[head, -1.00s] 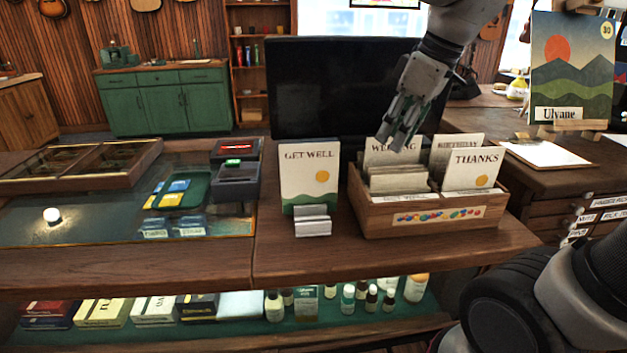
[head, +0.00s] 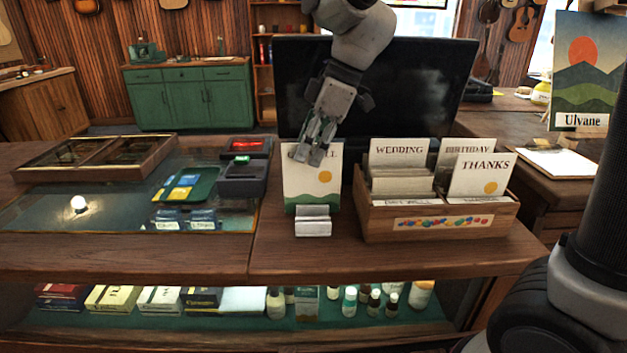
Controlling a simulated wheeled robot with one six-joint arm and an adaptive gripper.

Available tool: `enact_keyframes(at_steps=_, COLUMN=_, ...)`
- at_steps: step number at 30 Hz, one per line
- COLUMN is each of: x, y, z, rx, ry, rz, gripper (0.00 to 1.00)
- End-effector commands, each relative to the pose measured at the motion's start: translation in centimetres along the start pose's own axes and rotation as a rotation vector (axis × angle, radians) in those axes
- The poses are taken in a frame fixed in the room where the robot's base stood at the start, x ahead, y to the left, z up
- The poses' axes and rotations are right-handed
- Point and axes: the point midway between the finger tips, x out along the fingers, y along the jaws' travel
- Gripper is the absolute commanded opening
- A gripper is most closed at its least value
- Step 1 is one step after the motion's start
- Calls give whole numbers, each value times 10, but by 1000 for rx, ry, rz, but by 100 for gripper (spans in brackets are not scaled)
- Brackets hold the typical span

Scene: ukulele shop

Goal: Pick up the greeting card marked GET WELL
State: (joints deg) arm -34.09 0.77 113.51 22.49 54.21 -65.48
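The GET WELL card (head: 300,186) stands upright in a small silver holder (head: 313,222) on the wooden counter. It is white with a yellow dot and a green band at the bottom. My gripper (head: 317,150) points down at the card's top edge and hides most of its lettering. I cannot tell whether the fingers touch the card or are in front of it. The fingers look close together, but whether they are open or shut is unclear.
Right of the card is a wooden box (head: 440,222) holding the WEDDING (head: 399,150), BIRTHDAY (head: 466,150) and THANKS (head: 482,175) cards. A black screen (head: 420,85) stands behind. Left are a green tray (head: 186,183) and a black box (head: 242,178). Counter in front of the holder is clear.

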Motion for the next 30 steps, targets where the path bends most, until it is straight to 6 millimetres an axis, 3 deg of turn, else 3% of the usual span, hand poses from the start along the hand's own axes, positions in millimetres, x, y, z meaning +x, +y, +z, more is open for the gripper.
enact_keyframes(at_steps=3, x=20, y=-1, z=1, rx=0, ry=-2, rz=-3, gripper=29)
enact_keyframes(at_steps=7, x=31, y=0, z=1, rx=1, ry=-1, rz=0, gripper=29)
enact_keyframes(at_steps=30, x=37, y=0, z=3, rx=2, ry=-1, rz=0, gripper=29)
